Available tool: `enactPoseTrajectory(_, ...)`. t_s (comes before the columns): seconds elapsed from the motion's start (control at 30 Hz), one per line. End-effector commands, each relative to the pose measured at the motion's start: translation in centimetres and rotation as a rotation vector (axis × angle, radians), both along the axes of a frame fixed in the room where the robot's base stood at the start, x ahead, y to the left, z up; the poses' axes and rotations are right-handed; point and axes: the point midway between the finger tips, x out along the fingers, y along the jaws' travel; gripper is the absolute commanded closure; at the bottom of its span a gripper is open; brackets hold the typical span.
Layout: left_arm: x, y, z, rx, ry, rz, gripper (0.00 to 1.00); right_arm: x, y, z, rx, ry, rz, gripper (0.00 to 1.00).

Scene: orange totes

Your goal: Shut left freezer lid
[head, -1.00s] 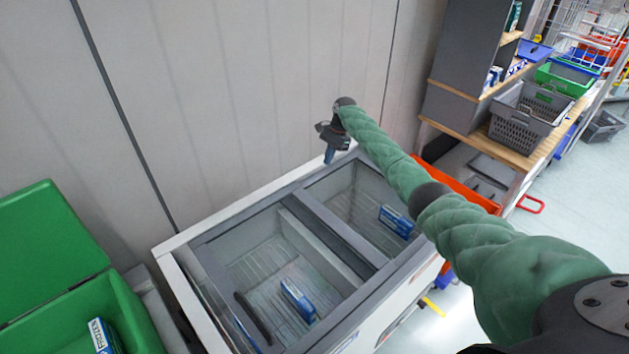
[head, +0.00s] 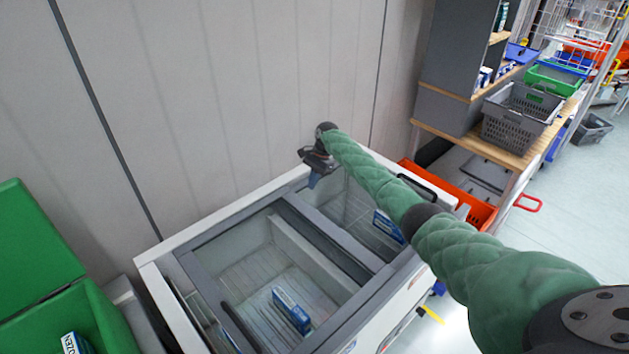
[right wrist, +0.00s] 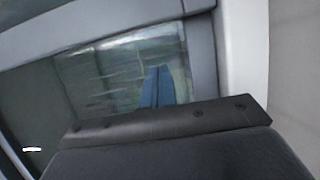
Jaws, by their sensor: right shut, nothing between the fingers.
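The chest freezer (head: 148,268) has a white rim and two grey-framed glass lids. The left lid (head: 210,237) shows a dark handle (head: 240,325) along its left side. Its right frame bar lies to the right of the pale inner divider (head: 315,250). A narrow strip shows between its left frame and the rim; I cannot tell how open it is. The right lid has a dark handle (head: 418,187) at its right. My right gripper (head: 313,181) is shut and empty, over the freezer's back edge near the right lid. My left gripper is out of view.
A blue box (head: 291,310) lies in the left compartment and another (head: 388,226) in the right. A green bin (head: 105,310) stands at the left. A wall runs close behind the freezer. An orange tote (head: 474,206) and shelving (head: 485,150) stand at the right.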

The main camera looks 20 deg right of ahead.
Motion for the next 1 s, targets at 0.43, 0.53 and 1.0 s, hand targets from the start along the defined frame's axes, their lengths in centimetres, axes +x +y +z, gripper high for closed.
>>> enactPoseTrajectory(0.43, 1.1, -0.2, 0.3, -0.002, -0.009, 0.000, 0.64, -1.3, 3.6, -0.8, 0.000, 0.001, 0.001, 1.00)
enactPoseTrajectory(0.53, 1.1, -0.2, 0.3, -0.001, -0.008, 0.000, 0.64, -1.4, 4.0, -0.8, 0.000, 0.001, 0.001, 1.00)
enactPoseTrajectory(1.0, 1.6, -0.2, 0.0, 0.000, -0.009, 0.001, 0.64, -1.0, 4.4, -1.0, 0.002, 0.001, 0.000, 1.00)
